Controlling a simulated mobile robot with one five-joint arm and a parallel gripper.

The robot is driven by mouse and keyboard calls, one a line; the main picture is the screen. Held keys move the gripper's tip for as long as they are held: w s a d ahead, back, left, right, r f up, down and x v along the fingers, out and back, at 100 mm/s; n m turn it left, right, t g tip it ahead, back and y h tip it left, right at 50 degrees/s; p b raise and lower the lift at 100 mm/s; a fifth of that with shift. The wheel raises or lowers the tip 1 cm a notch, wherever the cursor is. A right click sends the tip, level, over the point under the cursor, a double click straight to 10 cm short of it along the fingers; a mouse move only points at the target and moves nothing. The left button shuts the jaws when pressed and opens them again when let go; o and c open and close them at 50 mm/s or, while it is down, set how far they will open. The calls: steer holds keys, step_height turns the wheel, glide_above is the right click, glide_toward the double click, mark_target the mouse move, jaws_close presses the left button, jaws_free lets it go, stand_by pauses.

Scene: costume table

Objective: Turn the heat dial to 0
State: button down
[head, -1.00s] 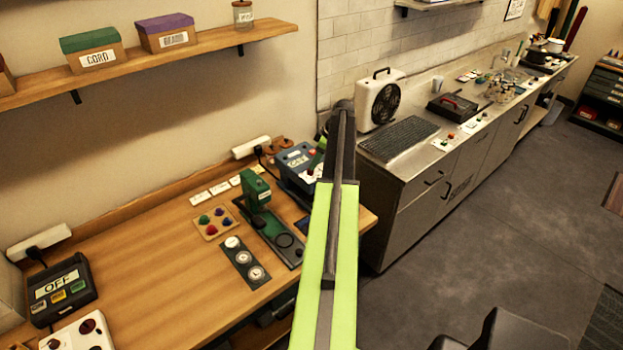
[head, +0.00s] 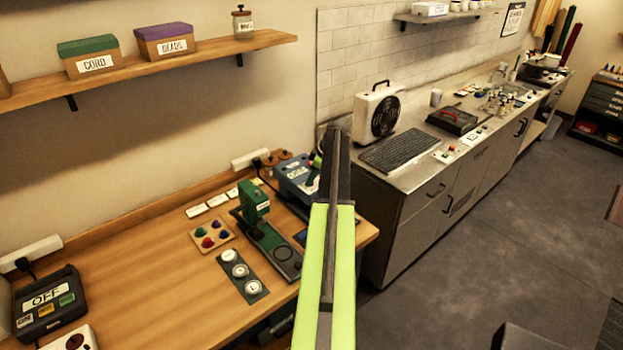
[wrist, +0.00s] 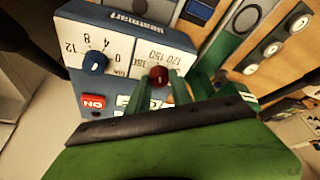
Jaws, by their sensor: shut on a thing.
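A blue-grey box with a white dial face (wrist: 125,40) fills the upper left of the wrist view, seen upside down. It carries a red dial (wrist: 158,74) beside numbers near 120 and 150, and a blue dial (wrist: 95,62) beside 0, 4, 8 and 12. I cannot read which is named heat. My gripper (wrist: 160,82) has its green fingers shut on the red dial, one on each side. A red button (wrist: 93,102) sits below the blue dial. In the head view the box (head: 297,178) stands at the table's right end, with its dials and my fingertips hidden.
A green press (head: 254,205) stands close beside the box. A dark strip of white round dials (head: 240,272) and a tray of coloured knobs (head: 212,237) lie nearby. A metal counter (head: 400,172) with a fan heater (head: 380,112) is to the right.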

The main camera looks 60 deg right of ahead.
steer(key=shift+d, duration=0.1)
steer(key=shift+m, duration=0.3)
steer(key=m+h, duration=0.1)
steer(key=m, duration=0.2)
steer(key=shift+a+m+h, duration=0.3)
steer(key=shift+a+h, duration=0.05)
steer(key=shift+h, duration=0.05)
steer(key=m+h, duration=0.1)
steer(key=m, duration=0.1)
steer(key=m+h, duration=0.1)
steer(key=m, duration=0.2)
steer(key=shift+a+m+g, duration=0.1)
steer(key=shift+m+g, duration=0.2)
steer(key=m, duration=0.2)
steer(key=m+g+h, duration=0.1)
steer(key=m, duration=0.2)
steer(key=shift+w+g, duration=0.15)
steer(key=shift+g, duration=0.15)
steer(key=m+g, duration=0.1)
steer(key=m, duration=0.1)
steer(key=m+h, duration=0.1)
steer(key=m, duration=0.2)
steer(key=shift+w+g, duration=0.1)
steer(key=shift+g, duration=0.3)
